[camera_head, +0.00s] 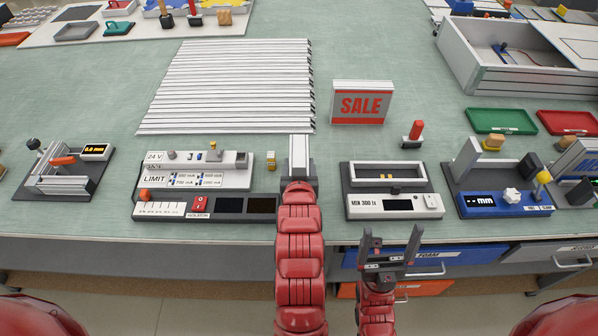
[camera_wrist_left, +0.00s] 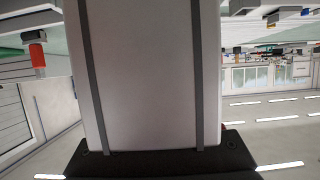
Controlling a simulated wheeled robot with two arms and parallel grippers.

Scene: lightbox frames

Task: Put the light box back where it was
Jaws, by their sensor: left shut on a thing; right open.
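A light box with a silver frame and a red "SALE" face (camera_head: 361,103) stands upright on the table, right of the slatted stack. My left gripper (camera_head: 300,172) is at the table's front middle, shut on a pale box-like thing (camera_head: 300,147) with grey sides, seen end-on. This held thing fills the middle of the left wrist view (camera_wrist_left: 150,70) as a plain pale panel between two dark strips; its other faces are hidden. My right gripper (camera_head: 388,250) is open and empty, low in front of the table edge.
A stack of silver profiles (camera_head: 235,85) lies behind my left gripper. A control panel (camera_head: 205,190) stands close on its left, and a "MIN 300 lx" tester (camera_head: 390,203) on its right. A red-handled tool (camera_head: 413,134) stands behind the tester. Green table (camera_head: 390,50) is clear behind the sign.

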